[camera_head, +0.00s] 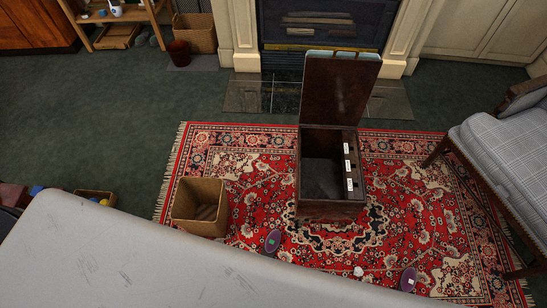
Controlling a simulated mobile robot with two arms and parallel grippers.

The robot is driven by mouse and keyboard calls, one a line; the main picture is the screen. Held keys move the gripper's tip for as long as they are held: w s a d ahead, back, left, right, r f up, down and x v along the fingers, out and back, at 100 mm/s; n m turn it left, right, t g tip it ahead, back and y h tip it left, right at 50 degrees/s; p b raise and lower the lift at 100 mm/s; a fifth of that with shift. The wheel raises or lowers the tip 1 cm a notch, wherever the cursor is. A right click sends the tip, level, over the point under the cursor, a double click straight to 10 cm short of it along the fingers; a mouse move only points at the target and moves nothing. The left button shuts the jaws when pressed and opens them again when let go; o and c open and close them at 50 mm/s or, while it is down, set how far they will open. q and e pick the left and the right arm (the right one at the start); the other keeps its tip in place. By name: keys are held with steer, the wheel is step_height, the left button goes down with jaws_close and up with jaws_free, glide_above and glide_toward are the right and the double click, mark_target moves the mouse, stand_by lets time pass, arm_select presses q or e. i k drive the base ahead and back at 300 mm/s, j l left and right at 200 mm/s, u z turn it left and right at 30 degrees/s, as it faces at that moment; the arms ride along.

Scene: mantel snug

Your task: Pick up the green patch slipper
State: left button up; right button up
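A dark purple slipper with a small green patch (272,240) lies on the red patterned rug, just beyond the edge of a large pale grey surface. It is to the right of a wicker basket and in front of an open wooden chest. A second purple slipper, with a whitish patch (408,280), lies farther right on the rug, near the bottom of the view. Neither of my grippers shows in the head view.
The pale grey surface (100,260) fills the lower left foreground. The wooden chest (330,209) stands mid-rug with its lid up and white labels inside. A wicker basket (187,201), a small white object (358,271) and a plaid armchair (505,150) are nearby.

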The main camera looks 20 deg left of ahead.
mark_target(270, 247)
steer(key=k+j, duration=0.25)
steer(key=k, duration=0.2)
steer(key=k+j, duration=0.25)
steer(key=k, duration=0.2)
steer(key=k+j+z, duration=0.1)
steer(key=k+j, duration=0.2)
steer(key=k, duration=0.1)
